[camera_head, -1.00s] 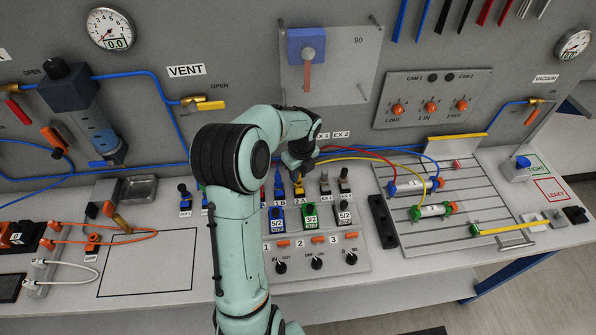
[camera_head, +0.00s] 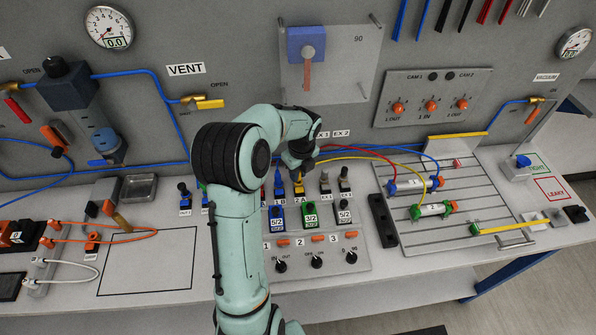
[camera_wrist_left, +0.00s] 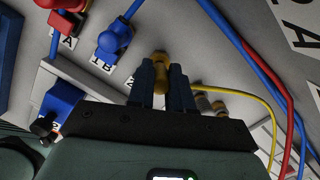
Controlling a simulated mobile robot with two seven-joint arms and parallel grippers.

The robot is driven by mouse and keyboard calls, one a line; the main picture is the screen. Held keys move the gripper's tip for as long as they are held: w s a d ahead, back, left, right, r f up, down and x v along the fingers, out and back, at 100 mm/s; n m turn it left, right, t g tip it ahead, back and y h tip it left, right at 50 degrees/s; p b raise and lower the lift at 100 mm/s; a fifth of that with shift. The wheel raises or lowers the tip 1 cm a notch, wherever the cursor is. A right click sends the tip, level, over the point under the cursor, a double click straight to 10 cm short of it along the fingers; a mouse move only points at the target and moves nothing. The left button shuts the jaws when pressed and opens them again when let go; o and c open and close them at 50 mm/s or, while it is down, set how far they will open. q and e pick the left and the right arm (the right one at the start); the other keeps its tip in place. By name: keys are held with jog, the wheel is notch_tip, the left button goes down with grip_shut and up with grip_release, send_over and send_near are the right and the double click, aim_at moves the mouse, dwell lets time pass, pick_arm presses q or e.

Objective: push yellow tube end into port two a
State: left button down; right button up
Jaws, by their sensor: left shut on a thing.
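My left gripper (camera_head: 299,178) is at the row of ports behind the valve blocks, right over the 2 A label (camera_head: 300,199). In the left wrist view its dark fingers (camera_wrist_left: 161,82) are shut on the yellow tube end (camera_wrist_left: 161,58). The yellow tube (camera_wrist_left: 225,91) runs off to the right there, and in the head view the yellow tube (camera_head: 365,158) arcs to the cylinders. Port 2 A itself is hidden behind the gripper, so I cannot tell how deep the end sits. My right gripper is not in view.
In the left wrist view a blue plug (camera_wrist_left: 114,37) sits at 1 B and a red one (camera_wrist_left: 68,19) at 1 A. Cylinders (camera_head: 432,210) lie on the slotted plate to the right.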

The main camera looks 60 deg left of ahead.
pick_arm(q)
jog(key=shift+f, duration=0.6)
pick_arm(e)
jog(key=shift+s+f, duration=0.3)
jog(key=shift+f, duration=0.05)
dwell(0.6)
pick_arm(q)
jog(key=c, duration=0.5)
grip_release()
jog(key=shift+c, duration=0.2)
jog(key=shift+r, duration=0.1)
jog(key=shift+w+r+p, duration=0.1)
jog(key=shift+r+p, duration=0.9)
jog(key=shift+r, duration=1.3)
jog(key=shift+r+p, duration=0.3)
jog(key=shift+r, duration=0.9)
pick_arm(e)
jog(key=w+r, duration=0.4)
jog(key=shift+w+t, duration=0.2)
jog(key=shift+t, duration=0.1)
pick_arm(q)
jog(key=shift+d+f, duration=0.1)
jog(key=shift+f, duration=0.05)
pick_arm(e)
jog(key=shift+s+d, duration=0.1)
